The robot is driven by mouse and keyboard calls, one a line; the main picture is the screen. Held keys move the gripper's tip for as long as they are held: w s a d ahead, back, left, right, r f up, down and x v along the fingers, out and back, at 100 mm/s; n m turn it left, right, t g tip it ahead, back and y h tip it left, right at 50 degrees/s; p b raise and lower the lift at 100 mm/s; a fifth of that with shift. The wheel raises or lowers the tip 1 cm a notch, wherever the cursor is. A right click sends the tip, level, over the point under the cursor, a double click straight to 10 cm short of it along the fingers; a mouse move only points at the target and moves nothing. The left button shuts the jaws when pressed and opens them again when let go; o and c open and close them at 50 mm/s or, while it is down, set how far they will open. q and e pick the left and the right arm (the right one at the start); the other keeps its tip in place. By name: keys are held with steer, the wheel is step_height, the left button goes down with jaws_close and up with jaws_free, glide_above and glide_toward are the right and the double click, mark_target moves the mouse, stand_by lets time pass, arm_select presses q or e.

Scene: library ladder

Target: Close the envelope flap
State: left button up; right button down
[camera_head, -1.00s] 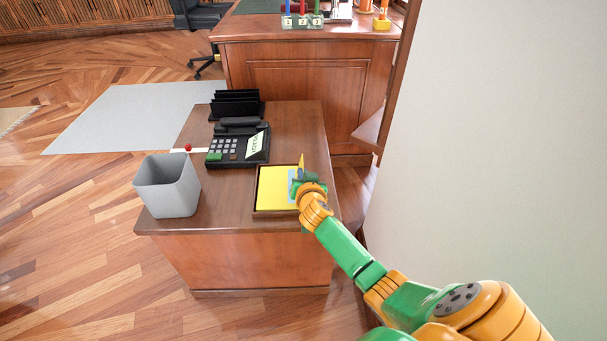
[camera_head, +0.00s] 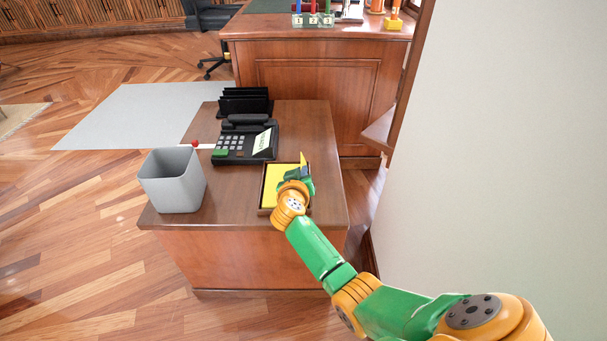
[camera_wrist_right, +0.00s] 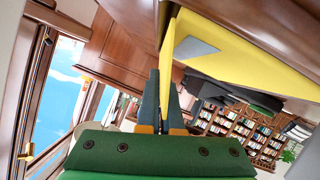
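A yellow envelope (camera_head: 272,180) lies in a shallow wooden tray (camera_head: 264,209) on the small desk. Its flap (camera_head: 303,160) stands up at the right side, and my gripper partly covers it. The wrist view shows the yellow envelope (camera_wrist_right: 255,45) with a grey patch (camera_wrist_right: 190,47), and the flap (camera_wrist_right: 167,60) nearly edge-on close to the fingers. My right gripper (camera_head: 303,178) is over the right part of the envelope. My left gripper is out of view.
A black telephone (camera_head: 246,142) and a black letter rack (camera_head: 245,102) stand behind the tray. A grey bin (camera_head: 174,181) is at the left of the desk (camera_head: 235,222). A pale wall (camera_head: 490,150) is close on the right. A larger desk (camera_head: 315,95) stands behind.

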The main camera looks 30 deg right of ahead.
stand_by(0.3)
steer(key=c, duration=1.1)
jaws_free()
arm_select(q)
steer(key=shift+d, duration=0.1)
arm_select(e)
steer(key=p+v, duration=0.2)
steer(key=v, duration=0.4)
steer(key=shift+a+r, duration=0.1)
steer(key=shift+s+a+r+p, duration=0.1)
steer(key=shift+s+a+p, duration=0.1)
steer(key=shift+s+p, duration=0.1)
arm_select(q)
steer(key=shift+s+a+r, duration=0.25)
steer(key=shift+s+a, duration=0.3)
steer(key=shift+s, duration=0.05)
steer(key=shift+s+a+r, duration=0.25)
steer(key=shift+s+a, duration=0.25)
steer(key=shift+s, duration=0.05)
